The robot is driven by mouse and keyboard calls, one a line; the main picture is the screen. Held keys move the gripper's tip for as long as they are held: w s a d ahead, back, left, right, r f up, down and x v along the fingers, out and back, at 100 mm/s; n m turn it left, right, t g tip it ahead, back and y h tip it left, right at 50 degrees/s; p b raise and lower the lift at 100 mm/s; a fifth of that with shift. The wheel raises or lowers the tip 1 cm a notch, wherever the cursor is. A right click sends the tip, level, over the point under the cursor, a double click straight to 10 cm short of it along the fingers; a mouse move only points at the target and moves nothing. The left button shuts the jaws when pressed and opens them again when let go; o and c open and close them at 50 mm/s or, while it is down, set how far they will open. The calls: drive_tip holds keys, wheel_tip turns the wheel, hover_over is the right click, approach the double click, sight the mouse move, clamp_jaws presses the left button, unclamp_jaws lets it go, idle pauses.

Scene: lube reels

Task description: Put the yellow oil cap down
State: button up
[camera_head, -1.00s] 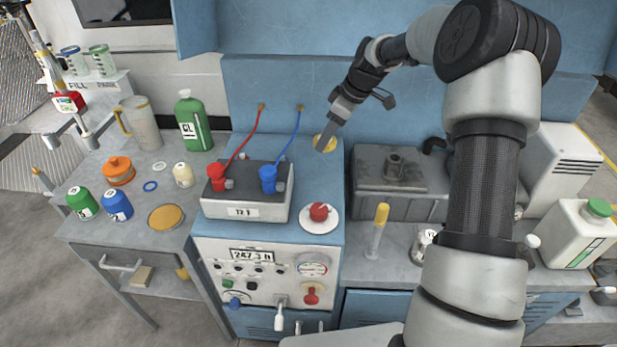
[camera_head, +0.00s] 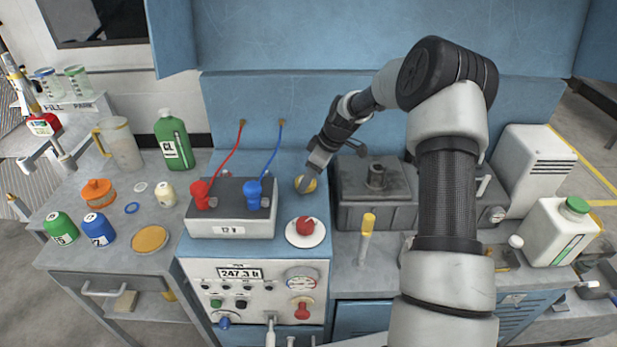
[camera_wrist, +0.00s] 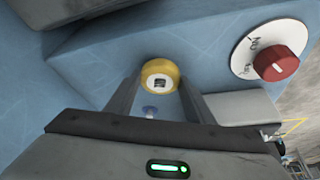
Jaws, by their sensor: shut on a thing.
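The yellow oil cap (camera_head: 309,184) is at my gripper's fingertips, over the blue top of the cabinet, right of the battery. In the wrist view the round yellow cap (camera_wrist: 159,76) sits between the two fingers, its pale face with a dark mark towards the camera. My gripper (camera_head: 306,188) is shut on the cap and points down and to the left in the head view. It also shows in the wrist view (camera_wrist: 160,88). I cannot tell whether the cap touches the blue surface. The fingers hide part of its edge.
The battery (camera_head: 232,207) with red and blue clamps stands left of the cap. A red knob on a white dial (camera_head: 305,229) is just in front. A grey tank (camera_head: 376,190) stands to the right. The blue wall (camera_head: 330,120) rises behind.

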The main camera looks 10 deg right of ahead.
drive_tip(key=shift+f, duration=0.2)
drive_tip(key=o, duration=1.1)
drive_tip(key=shift+r, duration=0.1)
drive_tip(key=shift+c, duration=0.2)
drive_tip(key=shift+r, duration=0.3)
drive_tip(key=v, duration=1.1)
drive_tip(key=shift+r, duration=0.4)
drive_tip(key=shift+s+d, duration=0.1)
